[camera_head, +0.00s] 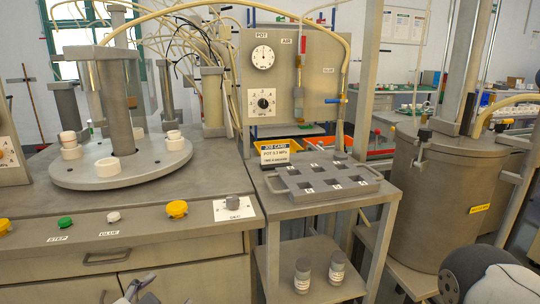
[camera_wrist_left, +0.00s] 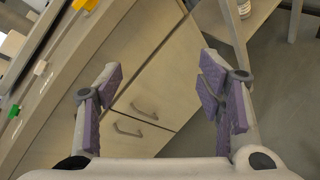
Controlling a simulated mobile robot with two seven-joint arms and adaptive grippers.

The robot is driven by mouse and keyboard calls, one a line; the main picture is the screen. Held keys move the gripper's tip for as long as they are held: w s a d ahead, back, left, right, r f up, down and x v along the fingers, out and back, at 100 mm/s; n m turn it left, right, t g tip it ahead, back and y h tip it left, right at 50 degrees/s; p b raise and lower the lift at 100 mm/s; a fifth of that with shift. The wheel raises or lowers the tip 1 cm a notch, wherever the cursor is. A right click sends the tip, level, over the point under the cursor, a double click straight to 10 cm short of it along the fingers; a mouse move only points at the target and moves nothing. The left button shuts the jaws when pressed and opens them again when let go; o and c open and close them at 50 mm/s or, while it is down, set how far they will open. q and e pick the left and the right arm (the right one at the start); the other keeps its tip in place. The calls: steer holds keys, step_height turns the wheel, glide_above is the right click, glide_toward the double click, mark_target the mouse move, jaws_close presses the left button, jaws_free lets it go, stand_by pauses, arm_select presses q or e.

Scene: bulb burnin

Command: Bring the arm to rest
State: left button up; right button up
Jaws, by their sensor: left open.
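My left gripper (camera_wrist_left: 162,88) is open and empty in the left wrist view, its two purple-padded fingers spread wide apart. Behind the gap are the cabinet doors (camera_wrist_left: 150,105) with handles, below the workbench. In the head view, only the tips of the left gripper (camera_head: 138,290) show at the bottom edge, in front of the bench drawers. Nothing is between the fingers. A rounded white and dark arm link (camera_head: 490,278), apparently mine, shows at the lower right. My right gripper is not in view.
A large metal drum (camera_head: 440,200) stands farther right.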

arm_select(q)
steer(key=s+d+f+m+g+h, duration=0.1)
steer(key=s+d+f+m+g, duration=0.1)
steer(key=s+f+m+g, duration=0.35)
steer(key=s+d+f+m+g, duration=0.2)
steer(key=s+f+m, duration=0.5)
steer(key=s+f, duration=0.3)
steer(key=s+a+f+m+g+y, duration=0.1)
steer(key=s+a+f+m+g, duration=0.1)
steer(key=s+m, duration=0.5)
steer(key=s+a+f+m+g+y, duration=0.1)
steer(key=s+a+m+g, duration=0.3)
steer(key=s, duration=1.3)
steer(key=f+m+g, duration=0.1)
steer(key=m+g, duration=0.1)
steer(key=m, duration=0.1)
steer(key=shift+a+y+p, duration=0.15)
steer(key=shift+y+p, duration=0.15)
steer(key=shift+p, duration=0.05)
steer(key=shift+w+f, duration=0.1)
